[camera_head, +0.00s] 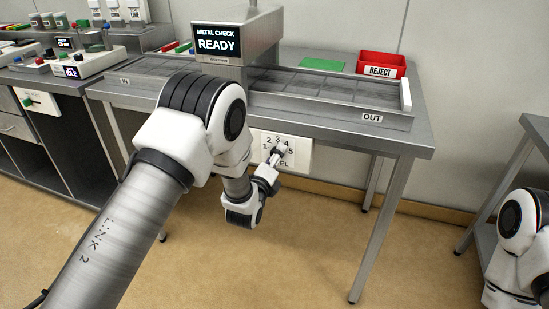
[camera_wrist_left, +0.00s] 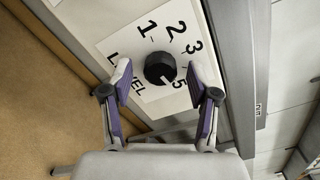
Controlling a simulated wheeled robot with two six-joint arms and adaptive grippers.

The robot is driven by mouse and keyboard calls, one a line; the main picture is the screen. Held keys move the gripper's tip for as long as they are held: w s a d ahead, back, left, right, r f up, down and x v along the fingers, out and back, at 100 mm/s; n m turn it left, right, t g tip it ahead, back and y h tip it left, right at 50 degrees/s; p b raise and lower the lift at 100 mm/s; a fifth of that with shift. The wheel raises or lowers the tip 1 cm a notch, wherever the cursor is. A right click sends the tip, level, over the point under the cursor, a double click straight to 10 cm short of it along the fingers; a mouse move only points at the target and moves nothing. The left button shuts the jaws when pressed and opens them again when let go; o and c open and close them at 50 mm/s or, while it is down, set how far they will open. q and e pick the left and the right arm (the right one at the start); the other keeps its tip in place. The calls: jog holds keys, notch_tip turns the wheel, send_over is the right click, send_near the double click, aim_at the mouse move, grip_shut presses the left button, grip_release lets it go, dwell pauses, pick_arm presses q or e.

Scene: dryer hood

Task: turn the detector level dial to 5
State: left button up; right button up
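The detector level dial (camera_wrist_left: 160,68) is a round black knob on a white panel (camera_wrist_left: 103,46) marked LEVEL. In the left wrist view the numbers 1, 2, 3 and 5 show around it; the 4 is hidden by a finger. A small light mark shows on the knob's lower side; I cannot tell exactly which number it points at. My left gripper (camera_wrist_left: 164,76) is open, with one finger on each side of the knob and gaps visible. In the head view the left gripper (camera_head: 272,166) is at the panel (camera_head: 301,157) and mostly covers the knob. My right gripper is out of view.
The panel is on the front of a metal conveyor table (camera_head: 420,137). Above stands the detector hood with a METAL CHECK READY screen (camera_head: 218,40). A red REJECT bin (camera_head: 381,64) and green mat (camera_head: 323,64) are at the back. Floor in front is clear.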

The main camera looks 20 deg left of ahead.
pick_arm(q)
jog(key=s, duration=1.2)
jog(key=shift+a, duration=0.2)
